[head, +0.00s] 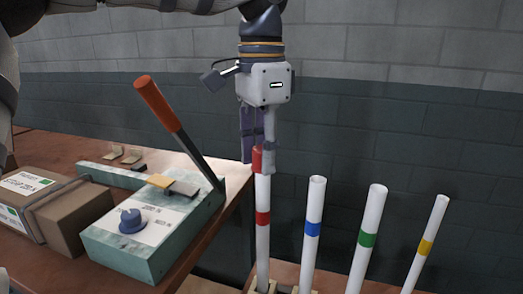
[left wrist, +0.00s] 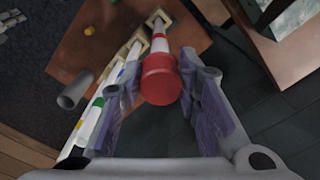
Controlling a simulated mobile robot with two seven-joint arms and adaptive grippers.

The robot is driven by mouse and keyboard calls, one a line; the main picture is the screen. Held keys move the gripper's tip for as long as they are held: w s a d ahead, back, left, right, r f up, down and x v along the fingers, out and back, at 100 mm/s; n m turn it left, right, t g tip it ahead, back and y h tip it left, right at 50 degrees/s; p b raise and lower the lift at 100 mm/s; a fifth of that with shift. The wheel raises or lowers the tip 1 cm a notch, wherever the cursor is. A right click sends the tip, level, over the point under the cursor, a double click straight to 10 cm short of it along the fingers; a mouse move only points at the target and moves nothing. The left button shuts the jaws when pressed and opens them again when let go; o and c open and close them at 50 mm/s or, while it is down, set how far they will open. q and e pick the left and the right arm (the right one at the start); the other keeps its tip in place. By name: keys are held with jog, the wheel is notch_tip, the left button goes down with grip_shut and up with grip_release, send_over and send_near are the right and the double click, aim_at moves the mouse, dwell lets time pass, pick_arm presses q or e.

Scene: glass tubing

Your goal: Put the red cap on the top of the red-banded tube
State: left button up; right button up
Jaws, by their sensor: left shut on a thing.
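My left gripper (head: 258,150) points down, shut on the red cap (head: 257,159). In the left wrist view the red cap (left wrist: 160,82) lies between the purple-padded fingers. The white red-banded tube (head: 262,215) stands upright directly below, its red band (head: 263,218) clear of the fingers. The cap lines up with the tube's top end and appears to meet it; how far it sits over the rim is hidden. The tube also shows behind the cap in the left wrist view (left wrist: 160,45). My right gripper is in neither view.
Blue-banded (head: 312,230), green-banded (head: 367,240) and yellow-banded (head: 427,246) tubes stand to the right with open tops. A greenish box with a blue knob (head: 132,220) and orange-handled lever (head: 160,105) is left, beside a cardboard box (head: 65,220).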

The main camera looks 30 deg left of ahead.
pick_arm(q)
jog(key=shift+f, duration=1.25)
dwell(0.8)
jog(key=o, duration=0.8)
jog(key=shift+o, duration=0.7)
jog(key=o, duration=0.4)
jog(key=shift+o, duration=0.2)
jog(key=shift+r, duration=0.1)
jog(key=shift+r, duration=3.9)
